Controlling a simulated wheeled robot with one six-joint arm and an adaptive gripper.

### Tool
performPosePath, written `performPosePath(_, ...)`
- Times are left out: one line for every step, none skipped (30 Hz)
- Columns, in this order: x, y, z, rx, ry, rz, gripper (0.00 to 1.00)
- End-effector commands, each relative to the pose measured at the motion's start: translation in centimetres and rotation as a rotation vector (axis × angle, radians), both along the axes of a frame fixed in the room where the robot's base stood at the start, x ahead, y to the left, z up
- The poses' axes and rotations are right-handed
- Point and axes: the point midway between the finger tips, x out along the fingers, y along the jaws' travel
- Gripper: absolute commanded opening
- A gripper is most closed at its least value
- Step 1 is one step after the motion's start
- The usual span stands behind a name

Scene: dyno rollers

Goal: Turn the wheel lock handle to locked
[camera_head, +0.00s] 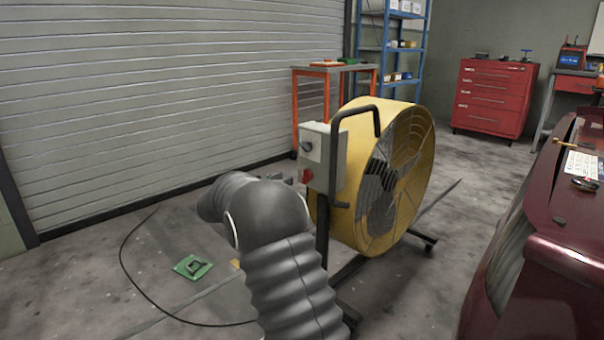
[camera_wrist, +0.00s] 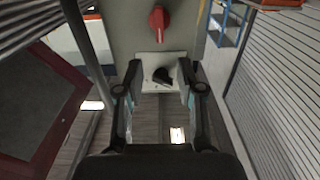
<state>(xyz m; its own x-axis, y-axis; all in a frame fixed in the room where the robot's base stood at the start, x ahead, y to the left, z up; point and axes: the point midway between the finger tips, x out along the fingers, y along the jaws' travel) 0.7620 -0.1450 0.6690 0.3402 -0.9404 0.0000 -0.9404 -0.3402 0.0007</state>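A grey control box (camera_head: 321,152) on the yellow fan carries a dark knob (camera_head: 306,146) on a pale plate and a red knob (camera_head: 307,175) below it. I cannot tell which knob is the wheel lock handle; no lettering is readable. In the wrist view the box (camera_wrist: 190,20) appears upside down, with the red knob (camera_wrist: 157,19) above the dark knob (camera_wrist: 162,75). My gripper (camera_wrist: 159,80) is open, its fingers on either side of the dark knob's pale plate, with no clear contact. In the head view my arm hides most of the gripper.
The yellow fan (camera_head: 352,219) has a black tubular frame beside the box. A dark red car (camera_head: 555,235) stands at right. A green item (camera_head: 193,267) and a black cable (camera_head: 130,275) lie on the floor. A roller shutter (camera_head: 170,90) is behind.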

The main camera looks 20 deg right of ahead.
Motion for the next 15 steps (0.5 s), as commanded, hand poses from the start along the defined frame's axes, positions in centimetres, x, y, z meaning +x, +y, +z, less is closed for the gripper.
performPosePath(0.3,-1.1,-0.1,0.000,-0.001,-0.004,0.38)
performPosePath(0.5,-1.6,-0.1,0.000,-0.001,-0.003,0.38)
performPosePath(0.7,-2.3,-0.1,0.001,-0.002,-0.003,0.38)
performPosePath(0.9,-2.8,-0.1,0.001,-0.002,-0.004,0.38)
performPosePath(1.1,-3.4,-0.1,0.000,-0.001,-0.003,0.38)
performPosePath(1.4,-4.0,-0.1,0.000,0.000,-0.002,0.38)
performPosePath(1.6,-4.5,-0.1,0.000,0.000,-0.002,0.38)
performPosePath(1.7,-5.0,-0.1,0.000,0.000,-0.002,0.38)
performPosePath(1.9,-5.5,-0.1,0.000,0.000,-0.001,0.38)
performPosePath(2.1,-5.9,0.0,0.000,-0.001,-0.001,0.38)
performPosePath(2.2,-6.3,0.0,0.000,-0.001,-0.001,0.38)
performPosePath(2.4,-6.7,0.0,0.001,-0.002,-0.002,0.38)
performPosePath(2.5,-7.0,0.0,0.000,-0.001,-0.001,0.38)
performPosePath(2.6,-7.3,0.0,0.001,-0.001,-0.001,0.38)
performPosePath(2.7,-7.5,0.0,0.001,-0.001,0.000,0.38)
